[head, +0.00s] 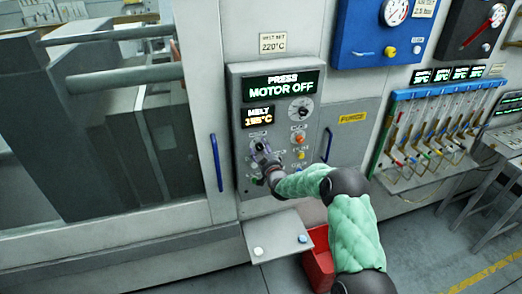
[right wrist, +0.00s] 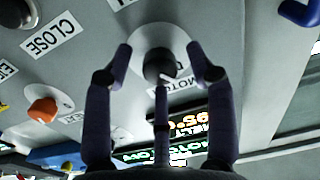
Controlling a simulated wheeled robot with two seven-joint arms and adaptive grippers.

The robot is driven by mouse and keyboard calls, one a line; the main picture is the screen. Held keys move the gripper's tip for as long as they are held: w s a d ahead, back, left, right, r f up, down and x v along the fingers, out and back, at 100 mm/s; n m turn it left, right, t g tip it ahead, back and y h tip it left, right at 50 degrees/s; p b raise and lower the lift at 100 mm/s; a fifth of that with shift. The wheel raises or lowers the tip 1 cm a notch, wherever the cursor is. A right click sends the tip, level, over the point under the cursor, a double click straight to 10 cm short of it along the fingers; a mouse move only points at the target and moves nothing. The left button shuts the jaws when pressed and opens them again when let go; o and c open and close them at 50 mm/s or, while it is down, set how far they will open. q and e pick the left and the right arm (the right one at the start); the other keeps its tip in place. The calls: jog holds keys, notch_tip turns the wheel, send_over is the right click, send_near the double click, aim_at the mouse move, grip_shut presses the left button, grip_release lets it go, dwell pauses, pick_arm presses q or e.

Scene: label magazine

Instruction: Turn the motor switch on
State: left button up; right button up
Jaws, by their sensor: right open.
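The grey control panel (head: 312,85) has a display (head: 283,87) reading "PRESS MOTOR OFF". The motor switch is a round black knob (right wrist: 159,65) on a pale disc, with a "MOTOR" label (right wrist: 179,85) beside it in the right wrist view. My right gripper (head: 262,151) is at the panel's lower left and hides the switch in the head view. In the right wrist view its open fingers (right wrist: 160,54) stand on both sides of the knob, with a gap on each side. I cannot tell whether the middle finger touches the knob. My left gripper is out of view.
An orange knob (right wrist: 42,110) and a "CLOSE" label (right wrist: 48,34) are near the switch. Blue handles flank the panel, the left one (head: 216,162) by the machine door. A small shelf (head: 279,236) and a red bin (head: 319,267) are below.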

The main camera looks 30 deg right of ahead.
jog(key=shift+c, duration=0.2)
grip_shut()
jog(key=shift+f+m+b, duration=0.1)
jog(key=shift+m+b, duration=0.2)
jog(key=shift+b, duration=0.25)
jog(key=m+b, duration=1.1)
jog(key=b, duration=0.7)
jog(key=shift+f+m, duration=0.1)
jog(key=shift+m, duration=0.3)
jog(key=shift+m+b, duration=0.9)
jog(key=shift+r, duration=0.2)
jog(key=shift+o, duration=0.2)
grip_release()
